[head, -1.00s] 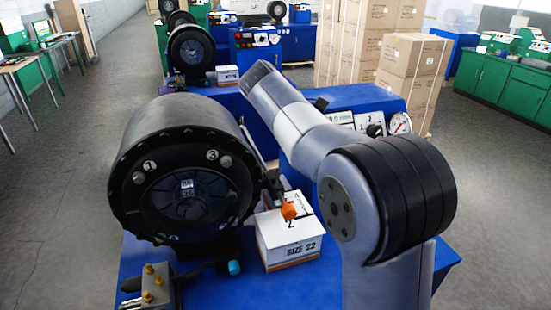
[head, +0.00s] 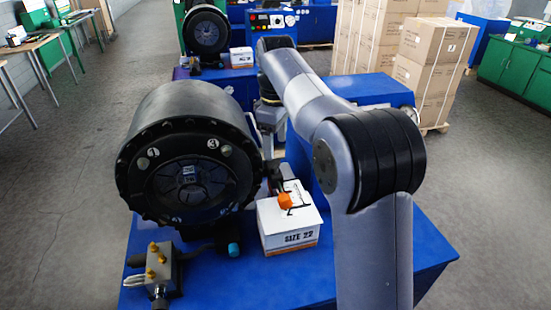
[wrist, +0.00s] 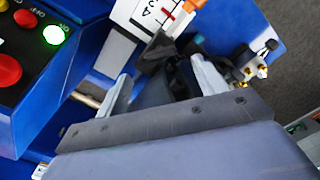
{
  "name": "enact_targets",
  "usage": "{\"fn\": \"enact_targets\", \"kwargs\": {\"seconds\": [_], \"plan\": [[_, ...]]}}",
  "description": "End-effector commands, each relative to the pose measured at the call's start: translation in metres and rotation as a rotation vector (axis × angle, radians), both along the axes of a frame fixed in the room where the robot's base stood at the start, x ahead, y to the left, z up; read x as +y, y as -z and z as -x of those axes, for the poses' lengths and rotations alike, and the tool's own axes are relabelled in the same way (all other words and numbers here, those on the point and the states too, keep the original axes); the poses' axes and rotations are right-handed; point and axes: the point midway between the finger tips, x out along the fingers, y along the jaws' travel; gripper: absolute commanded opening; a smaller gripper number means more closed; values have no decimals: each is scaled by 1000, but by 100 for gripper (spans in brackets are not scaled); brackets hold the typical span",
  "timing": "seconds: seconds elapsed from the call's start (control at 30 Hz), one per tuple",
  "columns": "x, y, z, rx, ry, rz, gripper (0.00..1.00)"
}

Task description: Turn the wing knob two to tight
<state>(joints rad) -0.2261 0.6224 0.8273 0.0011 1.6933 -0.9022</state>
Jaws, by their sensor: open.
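I cannot make out wing knob two now; my arm covers most of the control panel in the head view. The black crimper head (head: 190,165) has small numbered discs on its face; 1 and 3 are readable, the lower ones are not clear. A white scale plate (wrist: 150,18) with a red mark and a dark lever show just beyond the fingers.
A white SIZE 22 box (head: 290,228) with an orange-tipped part stands on the blue bench (head: 400,255). A block with brass fittings (head: 158,268) is at front left. A panel with red buttons and a lit green one (wrist: 55,35) is left in the wrist view.

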Motion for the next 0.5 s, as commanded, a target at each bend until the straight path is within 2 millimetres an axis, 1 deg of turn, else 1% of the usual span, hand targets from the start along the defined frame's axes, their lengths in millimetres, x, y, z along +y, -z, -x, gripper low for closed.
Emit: {"fn": "enact_targets", "kwargs": {"seconds": [0.03, 0.2, 0.3, 0.5], "plan": [[0, 9, 1, 4, 0, 1, 67], [0, 36, 1, 3, 0, 1, 67], [0, 48, 0, 2, -1, 1, 67], [0, 57, 0, -1, -1, 0, 67]]}}
